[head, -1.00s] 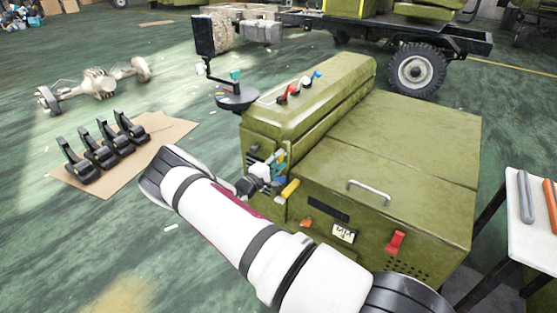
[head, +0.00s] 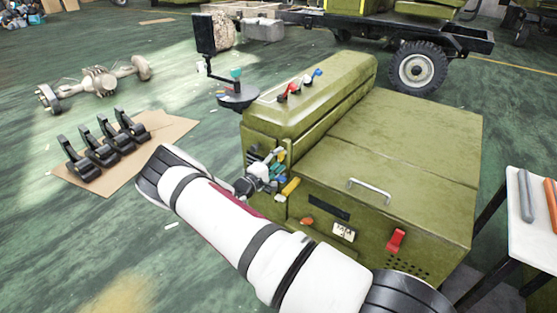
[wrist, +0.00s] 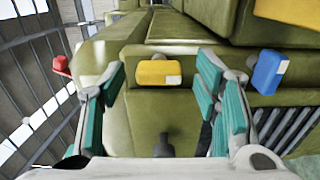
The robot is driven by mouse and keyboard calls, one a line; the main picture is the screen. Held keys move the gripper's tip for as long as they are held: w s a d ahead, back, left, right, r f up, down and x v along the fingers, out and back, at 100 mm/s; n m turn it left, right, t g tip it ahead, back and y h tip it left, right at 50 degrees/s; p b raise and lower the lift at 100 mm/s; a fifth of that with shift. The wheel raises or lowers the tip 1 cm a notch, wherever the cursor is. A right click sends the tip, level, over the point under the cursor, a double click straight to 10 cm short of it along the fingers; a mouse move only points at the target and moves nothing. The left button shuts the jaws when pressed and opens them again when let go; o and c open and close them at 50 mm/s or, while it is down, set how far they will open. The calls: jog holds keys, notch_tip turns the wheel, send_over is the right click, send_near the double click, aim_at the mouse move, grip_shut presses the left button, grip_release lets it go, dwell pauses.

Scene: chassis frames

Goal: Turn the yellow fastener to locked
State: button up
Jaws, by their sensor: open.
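The yellow fastener (wrist: 158,73) is a small block with a pale patch on the olive housing (wrist: 160,105). In the wrist view it lies ahead of my gripper (wrist: 160,82), between the two spread teal finger pads. A gap shows on each side of it, and neither pad appears to touch it. In the head view a yellow piece (head: 291,187) sits on the near left corner of the olive box, just right of my gripper (head: 270,168). My gripper is open and empty. Its fingertips are small and cluttered in the head view.
A blue fastener (wrist: 269,72) is close to the right finger, and a red knob (wrist: 62,66) is left of the left finger. A side table (head: 530,245) stands at the right.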

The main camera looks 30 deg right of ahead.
jog(key=v, duration=1.1)
